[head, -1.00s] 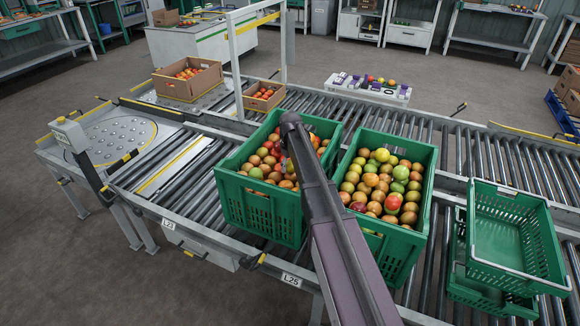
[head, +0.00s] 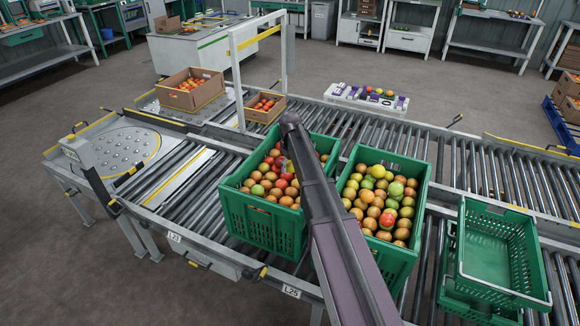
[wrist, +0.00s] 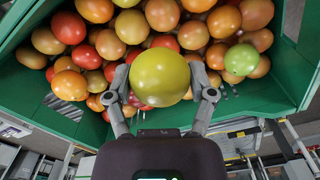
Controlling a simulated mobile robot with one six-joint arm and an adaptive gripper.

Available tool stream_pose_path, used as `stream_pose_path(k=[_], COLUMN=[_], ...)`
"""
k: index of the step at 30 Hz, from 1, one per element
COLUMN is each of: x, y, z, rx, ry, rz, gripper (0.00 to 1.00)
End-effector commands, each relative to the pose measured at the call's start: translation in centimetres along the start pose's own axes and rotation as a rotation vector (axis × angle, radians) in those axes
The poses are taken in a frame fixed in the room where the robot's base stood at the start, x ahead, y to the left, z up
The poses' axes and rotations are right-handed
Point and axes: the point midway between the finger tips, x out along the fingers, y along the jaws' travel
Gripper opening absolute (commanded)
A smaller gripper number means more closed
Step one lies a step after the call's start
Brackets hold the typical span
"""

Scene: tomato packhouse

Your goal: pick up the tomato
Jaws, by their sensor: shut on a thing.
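In the wrist view my gripper (wrist: 160,88) is shut on a yellow-green tomato (wrist: 160,74), with one finger on each side of it. The held tomato is in front of a green crate (wrist: 250,95) full of red, orange and green tomatoes. In the head view my arm reaches over the left green crate (head: 262,224) and covers part of it. The gripper and the held tomato are mostly hidden there behind my arm. Whether the held tomato touches the others is not clear.
A second green crate (head: 385,250) of tomatoes stands close on the right. Empty green baskets (head: 505,290) are stacked further right. The crates rest on a roller conveyor (head: 180,215). Cardboard boxes of tomatoes (head: 190,100) and a white tray (head: 366,98) lie further back.

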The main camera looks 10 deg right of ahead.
Motion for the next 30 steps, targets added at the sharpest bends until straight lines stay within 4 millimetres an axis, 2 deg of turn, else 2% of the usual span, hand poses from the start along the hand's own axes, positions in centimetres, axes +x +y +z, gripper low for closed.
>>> stream_pose_path(k=[1, 7, 30], x=[-0.69, -1.36, -1.53], y=[0.01, 0.02, 0.04], z=[0.0, 0.01, 0.02], rx=[0.0, 0.0, 0.001], ry=[0.0, 0.0, 0.0], rz=[0.0, 0.0, 0.0], gripper=[0.48, 0.48, 0.48])
